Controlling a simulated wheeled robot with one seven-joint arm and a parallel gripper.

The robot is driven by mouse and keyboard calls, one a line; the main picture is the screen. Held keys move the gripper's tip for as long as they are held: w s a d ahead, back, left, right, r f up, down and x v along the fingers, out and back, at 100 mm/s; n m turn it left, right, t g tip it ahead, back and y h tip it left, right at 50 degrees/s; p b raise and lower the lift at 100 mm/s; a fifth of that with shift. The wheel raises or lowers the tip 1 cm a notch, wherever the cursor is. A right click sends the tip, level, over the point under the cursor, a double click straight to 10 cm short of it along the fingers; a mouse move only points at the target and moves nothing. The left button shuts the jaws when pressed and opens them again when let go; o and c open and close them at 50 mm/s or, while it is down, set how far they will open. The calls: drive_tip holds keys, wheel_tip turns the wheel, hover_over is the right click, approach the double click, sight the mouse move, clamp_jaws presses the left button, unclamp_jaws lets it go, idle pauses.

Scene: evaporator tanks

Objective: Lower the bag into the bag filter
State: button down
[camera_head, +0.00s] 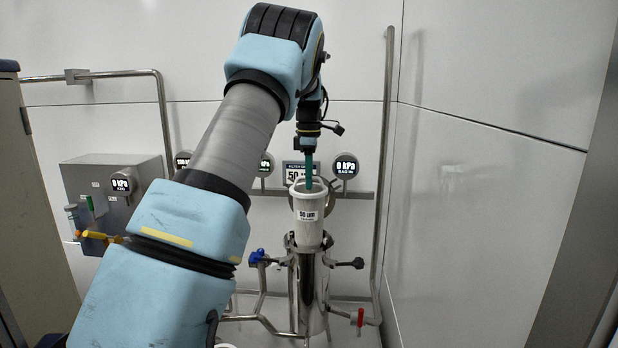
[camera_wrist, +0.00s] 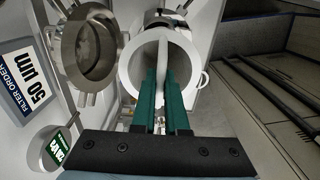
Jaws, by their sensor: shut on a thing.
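The filter bag (camera_head: 309,222) is a white tapered sleeve with a ring top and a "50 µm" label. It hangs about upright over the steel bag filter housing (camera_head: 309,285). Its lower end meets the top of the housing; I cannot tell how far inside it is. My gripper (camera_head: 309,180) is shut on the bag's handle at the top. In the wrist view, the green fingers of my gripper (camera_wrist: 166,92) close on a white strip across the bag's round mouth (camera_wrist: 130,75). A round steel part with clamps (camera_wrist: 92,50) shows beside the bag.
A sign (camera_head: 295,173) reading 50 µm and a gauge (camera_head: 345,166) reading 0 kPa are on the wall behind. Blue (camera_head: 257,256), black (camera_head: 357,263) and red (camera_head: 360,317) valve handles surround the housing. A vertical pipe (camera_head: 384,180) stands to the right.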

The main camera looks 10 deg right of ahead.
drive_tip(key=shift+f, duration=0.65)
drive_tip(key=shift+f+b, duration=0.3)
drive_tip(key=shift+p, duration=0.65)
idle(0.6)
